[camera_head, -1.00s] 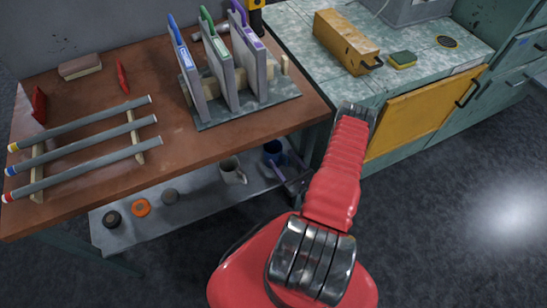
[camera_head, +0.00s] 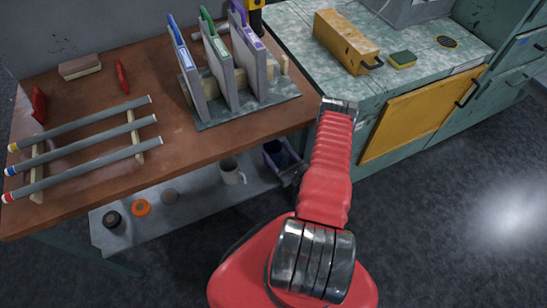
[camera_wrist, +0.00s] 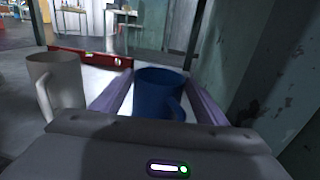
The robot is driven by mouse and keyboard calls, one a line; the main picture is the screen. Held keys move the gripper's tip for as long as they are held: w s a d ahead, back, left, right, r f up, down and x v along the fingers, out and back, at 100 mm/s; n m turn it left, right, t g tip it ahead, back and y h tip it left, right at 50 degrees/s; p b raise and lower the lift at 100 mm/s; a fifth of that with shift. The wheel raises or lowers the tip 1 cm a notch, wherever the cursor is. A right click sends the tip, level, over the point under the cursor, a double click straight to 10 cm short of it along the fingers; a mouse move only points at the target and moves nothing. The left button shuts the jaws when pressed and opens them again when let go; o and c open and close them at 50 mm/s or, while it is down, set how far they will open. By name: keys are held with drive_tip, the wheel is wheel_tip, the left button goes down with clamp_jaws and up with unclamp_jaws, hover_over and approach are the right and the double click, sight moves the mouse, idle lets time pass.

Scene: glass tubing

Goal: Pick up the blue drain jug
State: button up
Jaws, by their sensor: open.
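The blue drain jug (camera_wrist: 158,92) stands upright on the lower shelf, its handle toward the right in the wrist view. In the head view the jug (camera_head: 272,149) is partly hidden near the shelf's right end. My gripper (camera_wrist: 157,88) is open, with one purple finger on each side of the jug in the wrist view. I cannot tell whether either finger touches it. In the head view my gripper (camera_head: 284,168) reaches under the bench beside the jug.
A pale mug (camera_wrist: 58,85) stands close to the left finger; it also shows in the head view (camera_head: 232,172). A red level (camera_wrist: 90,57) lies behind the jug. A green cabinet wall (camera_wrist: 270,70) is close on the right. Several round items lie left on the shelf (camera_head: 190,205).

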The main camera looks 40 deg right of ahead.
drive_tip(key=shift+c, duration=0.5)
drive_tip(key=c, duration=1)
drive_tip(key=s+a+r, duration=0.1)
drive_tip(key=s, duration=0.5)
drive_tip(key=s+a+r, duration=0.1)
drive_tip(key=s, duration=0.5)
drive_tip(key=s+r, duration=0.1)
drive_tip(key=s, duration=0.5)
drive_tip(key=shift+a+r, duration=0.25)
drive_tip(key=shift+a, duration=0.15)
